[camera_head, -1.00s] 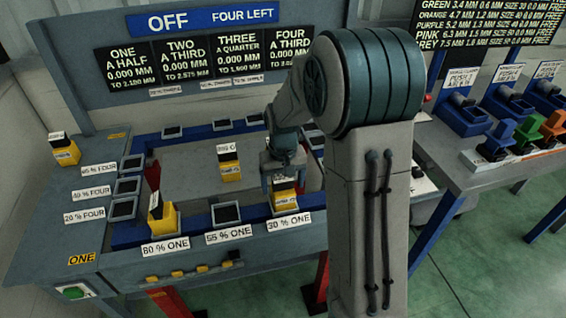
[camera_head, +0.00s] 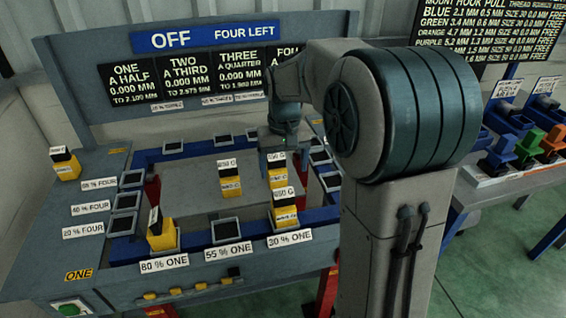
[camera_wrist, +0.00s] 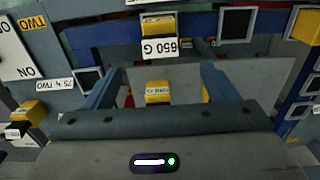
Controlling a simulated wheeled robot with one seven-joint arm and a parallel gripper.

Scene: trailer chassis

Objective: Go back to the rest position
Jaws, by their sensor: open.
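My gripper (camera_head: 275,155) hangs over the back right part of the grey bench frame, near its blue rim. In the wrist view its two blue fingers (camera_wrist: 160,85) are spread wide with nothing held between them. A yellow and black block (camera_wrist: 158,93) shows in the gap, apart from the fingers. In the head view a labelled yellow block (camera_head: 285,214) stands at the "30 % ONE" holder, and another (camera_head: 278,178) stands just behind it, in front of my gripper. The fingertips are partly hidden in the head view.
More yellow blocks stand at the "80 % ONE" holder (camera_head: 161,234), mid-frame (camera_head: 230,184) and on the bench's left (camera_head: 66,165). The "55 % ONE" holder (camera_head: 226,231) is empty. A display board (camera_head: 200,75) rises behind. A second table with coloured holders (camera_head: 515,150) is at right.

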